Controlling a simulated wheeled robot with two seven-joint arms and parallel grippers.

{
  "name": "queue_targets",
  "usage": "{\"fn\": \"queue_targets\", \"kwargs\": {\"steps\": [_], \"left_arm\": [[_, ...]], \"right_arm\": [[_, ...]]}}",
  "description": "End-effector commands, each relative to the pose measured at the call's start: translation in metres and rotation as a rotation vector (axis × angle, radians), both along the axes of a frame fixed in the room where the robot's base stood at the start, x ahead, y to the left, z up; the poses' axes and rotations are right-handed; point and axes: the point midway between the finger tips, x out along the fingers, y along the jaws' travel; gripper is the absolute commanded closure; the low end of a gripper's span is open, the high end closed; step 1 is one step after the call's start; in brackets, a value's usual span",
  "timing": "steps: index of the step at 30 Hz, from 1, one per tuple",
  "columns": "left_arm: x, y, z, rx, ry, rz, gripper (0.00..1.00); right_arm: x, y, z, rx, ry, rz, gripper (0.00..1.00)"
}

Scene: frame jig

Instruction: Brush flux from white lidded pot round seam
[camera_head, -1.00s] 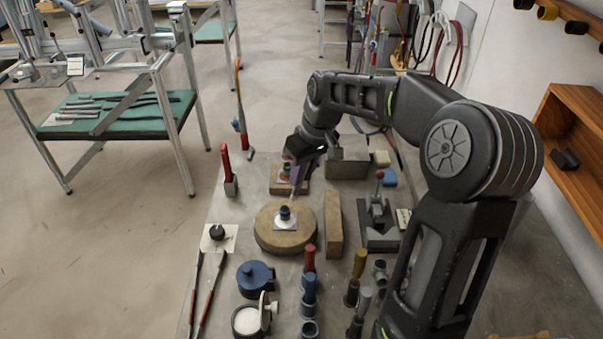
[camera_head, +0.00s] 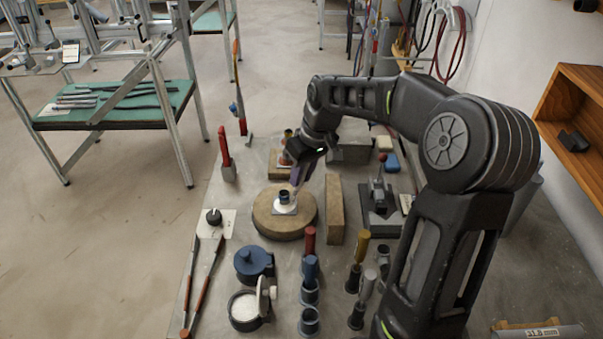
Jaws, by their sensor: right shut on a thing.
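My right gripper (camera_head: 307,158) is over the back of a round tan block (camera_head: 265,222). The brush's pale tip is close beside a small dark ring-shaped part (camera_head: 284,197), which stands on a white square on the block. I cannot tell whether the tip touches it. The seam is too small to make out. My left gripper is not in view.
A blue lidded pot (camera_head: 252,264) stands behind the white one. Several upright tools (camera_head: 310,243) stand right of the pots. A tan bar (camera_head: 335,210) lies right of the round block. Long tongs (camera_head: 204,285) lie at the left edge; a red-handled tool (camera_head: 225,150) stands back left.

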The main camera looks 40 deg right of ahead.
Motion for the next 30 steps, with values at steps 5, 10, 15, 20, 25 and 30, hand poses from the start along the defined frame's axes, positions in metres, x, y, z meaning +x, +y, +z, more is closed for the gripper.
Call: {"fn": "queue_targets", "kwargs": {"steps": [5, 10, 15, 20, 25, 30], "left_arm": [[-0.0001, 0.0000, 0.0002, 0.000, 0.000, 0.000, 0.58], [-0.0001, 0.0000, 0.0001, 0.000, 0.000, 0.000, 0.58], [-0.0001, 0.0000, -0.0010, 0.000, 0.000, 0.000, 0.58], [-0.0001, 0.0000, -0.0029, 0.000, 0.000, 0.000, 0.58], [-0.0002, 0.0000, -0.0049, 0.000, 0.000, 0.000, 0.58], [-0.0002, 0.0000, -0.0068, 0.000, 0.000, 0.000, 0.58]], "right_arm": [[0.0000, 0.0003, 0.0002, 0.001, 0.000, 0.000, 1.00], [0.0000, 0.0003, 0.0003, 0.001, 0.000, 0.000, 1.00], [0.0000, 0.0003, -0.0009, 0.001, 0.000, 0.000, 1.00], [0.0000, 0.0004, -0.0034, 0.001, 0.000, 0.000, 1.00], [0.0000, 0.0003, -0.0061, 0.001, 0.000, 0.000, 1.00], [0.0000, 0.0004, -0.0086, 0.001, 0.000, 0.000, 1.00]]}}
